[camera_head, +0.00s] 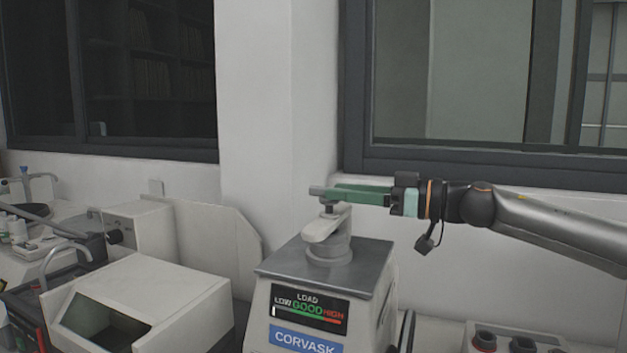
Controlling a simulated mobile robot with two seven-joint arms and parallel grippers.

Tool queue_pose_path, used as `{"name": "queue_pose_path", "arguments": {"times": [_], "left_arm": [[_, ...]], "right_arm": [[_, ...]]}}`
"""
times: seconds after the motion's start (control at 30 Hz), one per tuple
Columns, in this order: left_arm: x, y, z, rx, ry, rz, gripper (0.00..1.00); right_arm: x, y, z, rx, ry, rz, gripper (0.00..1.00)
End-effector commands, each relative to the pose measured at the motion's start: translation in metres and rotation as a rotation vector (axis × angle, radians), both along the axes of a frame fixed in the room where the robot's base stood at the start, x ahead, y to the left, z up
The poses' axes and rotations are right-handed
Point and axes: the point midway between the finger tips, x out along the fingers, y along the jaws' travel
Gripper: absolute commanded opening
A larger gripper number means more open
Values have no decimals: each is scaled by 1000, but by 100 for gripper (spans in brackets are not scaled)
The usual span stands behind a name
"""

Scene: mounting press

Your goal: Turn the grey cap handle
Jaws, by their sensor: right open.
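The mounting press (345,272) stands at the lower middle, with a flat grey top and a pale round cap (330,250) on it. A pale arm-like piece and a short post rise from the cap. The grey cap handle (318,190) shows as a short bar end above the post, just left of the green fingertips. My right gripper (335,192) comes in from the right, level, with its green fingers at the handle. It is open, the fingers partly overlapping the handle; whether they touch it cannot be told. My left gripper is not in view.
The press's load display (308,307) reads LOW, GOOD, HIGH, with a short white mark at the low end. A pale machine (150,300) with a dark window stands at left. A box with dark knobs (515,338) is at lower right. A wall and windows are behind.

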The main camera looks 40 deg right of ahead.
Motion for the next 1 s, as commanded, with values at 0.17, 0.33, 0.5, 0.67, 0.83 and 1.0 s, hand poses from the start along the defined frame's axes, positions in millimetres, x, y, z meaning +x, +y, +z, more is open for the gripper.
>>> {"name": "queue_pose_path", "arguments": {"times": [0.17, 0.33, 0.5, 0.67, 0.83, 1.0], "left_arm": [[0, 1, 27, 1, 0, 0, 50], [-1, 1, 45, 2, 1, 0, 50], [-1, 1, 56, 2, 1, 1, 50], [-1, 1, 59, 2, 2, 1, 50], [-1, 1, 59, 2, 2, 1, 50], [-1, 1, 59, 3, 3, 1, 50]], "right_arm": [[28, 14, 5, 3, 3, 3, 45], [44, 22, 5, 4, 2, 2, 45], [52, 26, 3, 1, 0, 0, 45], [56, 28, 1, 0, -1, -2, 45], [56, 28, 0, 0, -1, -2, 45], [56, 28, 0, 0, -1, -2, 39]]}}
